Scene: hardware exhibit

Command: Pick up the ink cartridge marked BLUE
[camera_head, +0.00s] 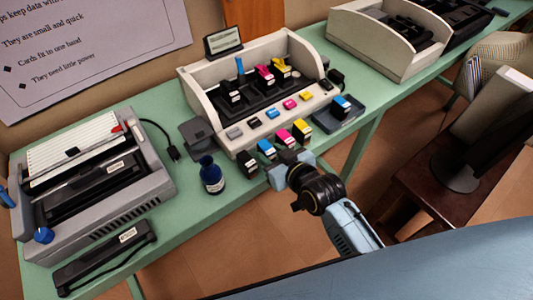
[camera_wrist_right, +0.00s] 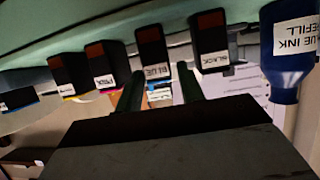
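The ink cartridge marked BLUE (camera_head: 266,149) stands in the front row on the green table, between a black cartridge (camera_head: 247,164) and a pink one (camera_head: 284,138). In the right wrist view, which is upside down, the BLUE cartridge (camera_wrist_right: 153,50) has a dark body and white label. My right gripper (camera_head: 278,164) is in front of it at the table's edge. Its two fingers (camera_wrist_right: 159,85) are apart, with the cartridge straight ahead between their lines; no grip on it shows. In the head view the fingertips are partly hidden. My left gripper is not in view.
A blue ink refill bottle (camera_head: 211,176) stands left of the row. A yellow cartridge (camera_head: 301,131) is at its right end. Another blue-banded cartridge (camera_head: 341,106) sits in a dark tray (camera_head: 325,122). The open printer (camera_head: 205,103) is behind, and a binding machine (camera_head: 140,190) is left.

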